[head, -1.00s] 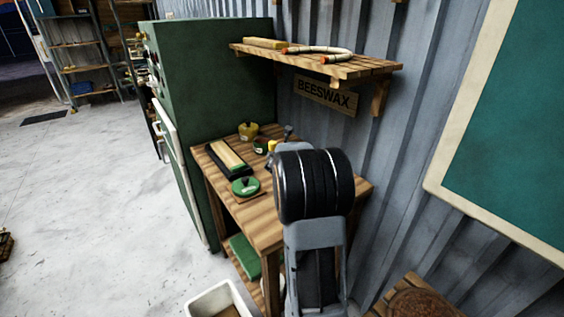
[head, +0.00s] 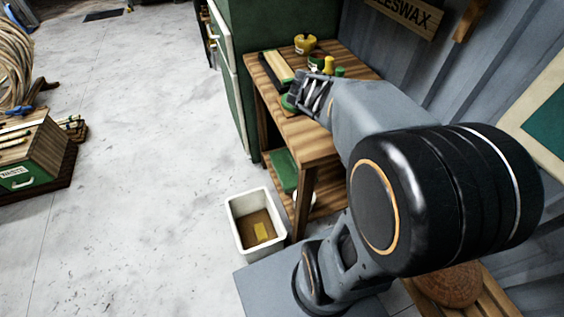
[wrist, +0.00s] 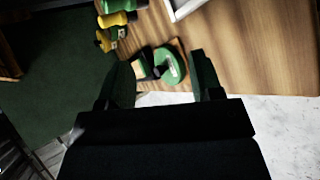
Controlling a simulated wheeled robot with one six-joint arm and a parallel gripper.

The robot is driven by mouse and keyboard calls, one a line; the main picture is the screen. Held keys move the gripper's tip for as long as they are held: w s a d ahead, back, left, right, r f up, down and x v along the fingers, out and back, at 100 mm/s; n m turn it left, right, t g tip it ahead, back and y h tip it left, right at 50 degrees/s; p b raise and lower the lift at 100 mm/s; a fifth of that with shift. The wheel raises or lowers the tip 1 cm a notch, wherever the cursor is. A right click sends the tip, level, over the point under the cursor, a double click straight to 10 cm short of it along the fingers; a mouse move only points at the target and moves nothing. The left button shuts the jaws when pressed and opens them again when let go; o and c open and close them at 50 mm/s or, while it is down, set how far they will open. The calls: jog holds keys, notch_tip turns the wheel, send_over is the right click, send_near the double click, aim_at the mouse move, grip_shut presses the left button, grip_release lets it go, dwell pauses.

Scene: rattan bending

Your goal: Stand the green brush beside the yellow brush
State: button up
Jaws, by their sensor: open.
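A small upright yellow piece (head: 329,64), which may be the yellow brush, stands on the wooden table. A small green piece (head: 340,72) is close to its right. A round green piece with a dark knob and pale label (wrist: 170,68) lies near the table edge; it is partly hidden behind my gripper in the head view (head: 288,103). I cannot tell which green piece is the green brush. My gripper (wrist: 165,80) is open and empty, its fingers either side of the round green piece in the wrist view. I cannot tell how far above it they are.
A yellow pot (head: 305,44), a dark jar (head: 316,58) and a black tray with a pale block (head: 280,68) share the wooden table (head: 312,140). A green cabinet adjoins its far side. A white bin (head: 235,215) stands on the floor in front.

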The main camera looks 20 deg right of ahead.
jog(key=s+a+f+m+g+y, duration=0.1)
jog(key=s+a+m+y, duration=0.3)
jog(key=a, duration=0.5)
jog(key=s+a+f+m+g+y, duration=0.2)
jog(key=s+a+f+m+y, duration=0.2)
jog(key=s+a+m, duration=0.3)
jog(key=shift+s+a+f+y, duration=0.15)
jog(key=shift+s+a+y, duration=0.25)
jog(key=shift+a, duration=0.85)
jog(key=shift+s, duration=0.1)
notch_tip(320, 180, up, 7)
jog(key=p, duration=0.5)
jog(key=shift+p, duration=0.4)
jog(key=shift+s+f, duration=0.1)
